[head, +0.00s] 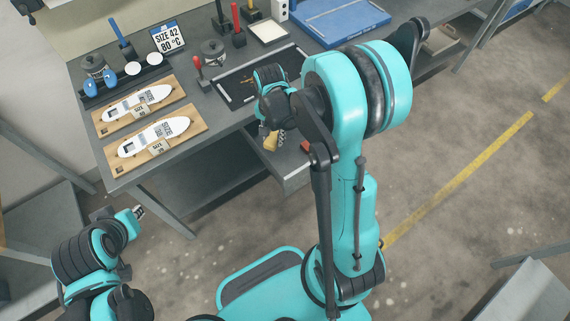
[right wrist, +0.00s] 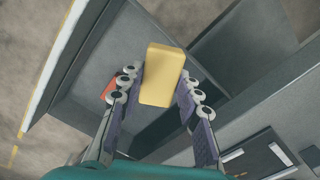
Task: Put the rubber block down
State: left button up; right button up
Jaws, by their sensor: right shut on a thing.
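The rubber block is a pale yellow block (right wrist: 162,75) with rounded edges. In the right wrist view it sits between the two fingers of my right gripper (right wrist: 160,95), which is shut on it. In the head view the block (head: 271,141) shows small below the right gripper (head: 272,130), over an open grey drawer (head: 291,181) under the table. The right arm hides part of the drawer. My left gripper (head: 138,212) is at the lower left, away from the table; its fingers are too small to read.
An orange-red thing (right wrist: 108,88) lies in the drawer beside the block. The grey table (head: 225,122) carries a black-framed tray (head: 236,98), two wooden boards with white insoles (head: 153,137), a size sign (head: 167,37), upright tools and a blue tray (head: 345,20).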

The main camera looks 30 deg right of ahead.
jog(key=d+f+m+b, duration=0.4)
jog(key=f+m, duration=0.2)
jog(key=b, duration=0.3)
send_over(284, 162)
notch_tip(284, 162, down, 6)
jog(key=shift+r, duration=0.2)
notch_tip(284, 162, down, 4)
jog(key=shift+f+b, duration=0.25)
jog(key=shift+b, duration=0.55)
jog(key=shift+r, duration=0.1)
jog(key=o, duration=1.2)
